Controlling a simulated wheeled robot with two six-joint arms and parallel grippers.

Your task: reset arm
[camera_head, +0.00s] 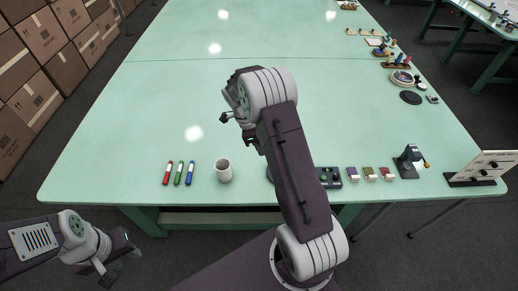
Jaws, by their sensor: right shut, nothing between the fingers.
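My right arm reaches up over the middle of the green table (160,110), its forearm raised and its wrist folded over to the left. My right gripper (228,118) is shut and empty, above the table and behind the white mug in the picture. Part of it is hidden by its own wrist. My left gripper (122,264) is at the lower left, off the table's front edge and low. I see nothing held in it, but its finger gap is not clear.
Red (167,174), green (179,174) and blue (190,173) markers stand beside a white mug (224,171) near the front edge. A dark button box (329,178), small coloured blocks (369,174), a dark device (409,160) and a white panel (482,168) are at right. Cartons (38,55) stand left.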

